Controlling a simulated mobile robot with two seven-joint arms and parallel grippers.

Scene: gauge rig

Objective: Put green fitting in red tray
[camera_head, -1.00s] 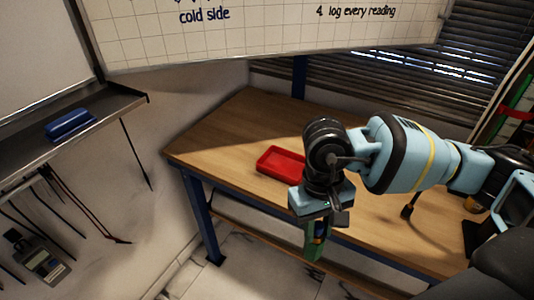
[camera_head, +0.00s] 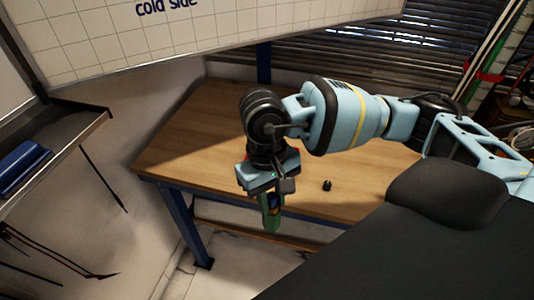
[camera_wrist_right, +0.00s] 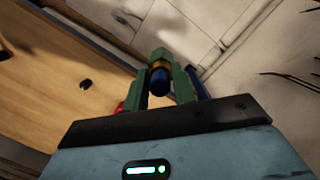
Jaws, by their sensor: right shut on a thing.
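My right gripper (camera_head: 271,222) is shut on the green fitting, pointing down in front of the table's near edge. In the right wrist view the green fitting (camera_wrist_right: 159,66), with a brass-coloured band and a dark blue end, sits between the green fingers of the gripper (camera_wrist_right: 166,76). The fingers hide part of it. The red tray is on the table, mostly hidden behind my right wrist in the head view. A small red part of the tray (camera_wrist_right: 119,107) shows beside a finger in the right wrist view. My left gripper is in neither view.
The wooden table (camera_head: 190,140) has free room left of my right arm. A small black object (camera_head: 327,185) stands on it to the right of the gripper. A whiteboard (camera_head: 110,50) hangs behind. A shelf with a blue object (camera_head: 22,168) is at the left.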

